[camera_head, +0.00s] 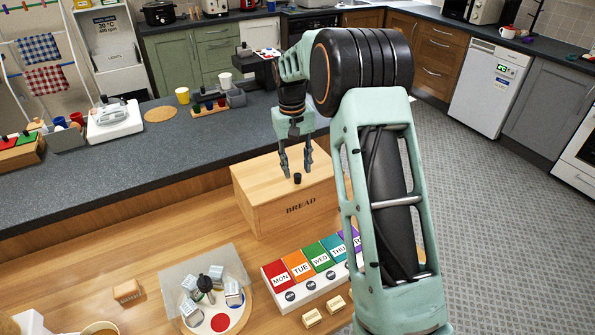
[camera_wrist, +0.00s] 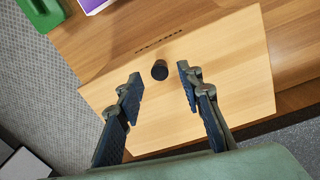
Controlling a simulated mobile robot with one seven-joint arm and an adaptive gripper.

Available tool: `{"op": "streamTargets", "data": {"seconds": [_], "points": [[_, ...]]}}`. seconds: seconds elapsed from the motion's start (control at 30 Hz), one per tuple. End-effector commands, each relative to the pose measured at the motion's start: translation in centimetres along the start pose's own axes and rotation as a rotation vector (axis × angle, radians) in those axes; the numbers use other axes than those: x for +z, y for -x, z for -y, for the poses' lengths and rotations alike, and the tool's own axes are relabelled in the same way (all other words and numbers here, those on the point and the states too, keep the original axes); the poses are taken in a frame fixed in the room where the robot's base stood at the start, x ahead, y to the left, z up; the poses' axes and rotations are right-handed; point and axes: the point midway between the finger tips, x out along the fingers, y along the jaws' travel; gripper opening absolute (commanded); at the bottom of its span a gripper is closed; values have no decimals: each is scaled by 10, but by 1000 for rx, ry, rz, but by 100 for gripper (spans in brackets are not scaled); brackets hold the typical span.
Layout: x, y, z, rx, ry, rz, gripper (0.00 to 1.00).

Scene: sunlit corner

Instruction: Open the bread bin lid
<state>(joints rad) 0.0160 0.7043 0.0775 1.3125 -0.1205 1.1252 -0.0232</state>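The wooden bread bin (camera_head: 285,218), with BREAD lettered on its front, stands on the wooden counter. Its flat lid (camera_head: 256,173) is down and carries a small black knob (camera_head: 297,178) close to the front edge. My gripper (camera_head: 297,170) is open and empty, pointing down over the lid. In the wrist view the knob (camera_wrist: 160,70) appears between the two parted fingertips, touching neither as far as I can see. The exact height of the fingertips over the lid is hard to tell.
A coloured pill organiser (camera_head: 318,262) stands just in front of the bin. A round board (camera_head: 215,318) with small boxes and a clear upright panel is at the front left. Behind the bin runs a raised dark worktop (camera_head: 190,150). Bare counter lies left of the bin.

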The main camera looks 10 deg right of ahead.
Motion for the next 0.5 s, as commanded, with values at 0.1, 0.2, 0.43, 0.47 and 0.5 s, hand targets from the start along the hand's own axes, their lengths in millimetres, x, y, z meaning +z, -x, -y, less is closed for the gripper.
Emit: {"op": "streamTargets", "data": {"seconds": [0.1, 0.2, 0.43, 0.47, 0.5], "points": [[0, -15, 0, 0, 0, 1, 34], [0, -22, 0, 0, 0, 1, 34], [0, -25, 0, 1, 0, -1, 34], [0, -25, 0, 1, 0, -1, 34], [0, -25, 0, 1, 0, -1, 34]]}}
